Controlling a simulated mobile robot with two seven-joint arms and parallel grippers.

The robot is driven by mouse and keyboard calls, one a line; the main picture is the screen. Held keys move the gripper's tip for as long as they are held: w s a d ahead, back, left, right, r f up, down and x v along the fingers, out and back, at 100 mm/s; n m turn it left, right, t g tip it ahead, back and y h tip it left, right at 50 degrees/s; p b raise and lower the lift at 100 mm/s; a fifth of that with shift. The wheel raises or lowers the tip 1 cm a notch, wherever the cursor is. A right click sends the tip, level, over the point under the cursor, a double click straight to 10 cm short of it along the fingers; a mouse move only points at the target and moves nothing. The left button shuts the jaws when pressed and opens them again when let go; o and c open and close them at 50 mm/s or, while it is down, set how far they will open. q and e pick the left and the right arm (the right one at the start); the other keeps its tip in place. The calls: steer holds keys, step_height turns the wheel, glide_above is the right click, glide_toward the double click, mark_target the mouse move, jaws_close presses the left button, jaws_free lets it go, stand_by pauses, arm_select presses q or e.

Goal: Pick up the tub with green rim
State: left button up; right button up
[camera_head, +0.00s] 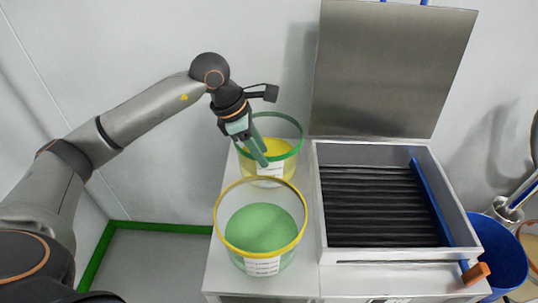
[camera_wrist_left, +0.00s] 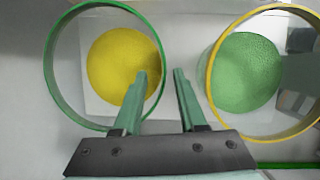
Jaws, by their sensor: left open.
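The tub with green rim (camera_head: 287,166) stands upright at the back of a white bench; it is clear, holds yellow powder and has a white label. It also shows in the left wrist view (camera_wrist_left: 118,70), left of centre. My left gripper (camera_head: 262,163) is open and empty at this tub, pointing down. In the wrist view its fingers (camera_wrist_left: 160,74) lie either side of the green rim's near-right part, one over the inside and one outside. How far they reach below the rim I cannot tell. My right gripper is not in view.
A tub with yellow rim (camera_head: 262,232) and green powder stands just in front of the green-rimmed one. A steel box with raised lid (camera_head: 385,75) and dark slats is close on the right. A blue bin (camera_head: 503,255) stands at far right. A wall is behind.

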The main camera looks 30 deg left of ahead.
mark_target(275, 171)
arm_select(q)
steer(key=x, duration=0.8)
steer(key=shift+f+p, duration=0.25)
steer(key=shift+p, duration=0.1)
jaws_close()
steer(key=shift+w+d+r, duration=0.1)
steer(key=shift+r, duration=0.05)
stand_by(0.9)
